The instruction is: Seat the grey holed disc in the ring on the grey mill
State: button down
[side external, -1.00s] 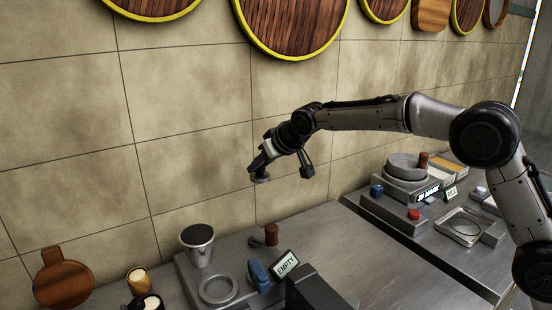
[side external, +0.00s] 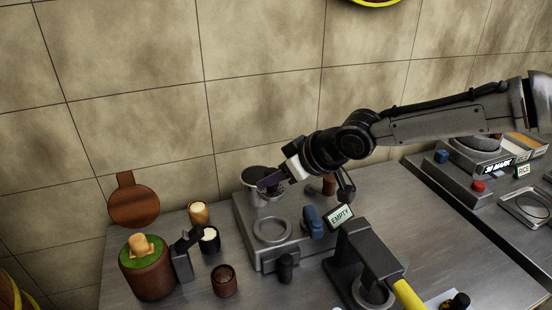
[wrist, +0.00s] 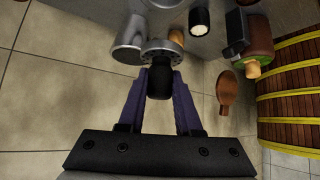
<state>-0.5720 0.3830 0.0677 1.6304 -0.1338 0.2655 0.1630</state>
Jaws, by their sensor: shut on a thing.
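My gripper (side external: 270,184) is shut on the dark knob of the grey holed disc (side external: 268,198). In the wrist view the purple fingers (wrist: 160,84) clasp that knob, and the grey disc (wrist: 161,50) shows small holes around its rim. The grey mill (side external: 290,246) carries an open ring (side external: 272,230) on its top, beside a blue switch and an "EMPTY" sign. The gripper and disc are above the back of the mill, behind the ring in the side view. A metal cup (side external: 255,178) stands close behind the disc, partly hidden; it also shows in the wrist view (wrist: 130,42).
A black press-like device with a yellow handle (side external: 407,294) stands in front right. Small jars, a brown canister (side external: 150,272) and a wooden paddle (side external: 133,202) are at the left. A second station (side external: 480,170) is at the right. Bare counter lies between (side external: 420,225).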

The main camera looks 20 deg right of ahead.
aim_at(261, 222)
jog(key=shift+f, duration=0.3)
jog(key=shift+f, duration=2.5)
jog(key=shift+f, duration=0.15)
jog(key=shift+f, duration=1.5)
jog(key=shift+f, duration=1.2)
jog(key=c, duration=0.5)
grip_release()
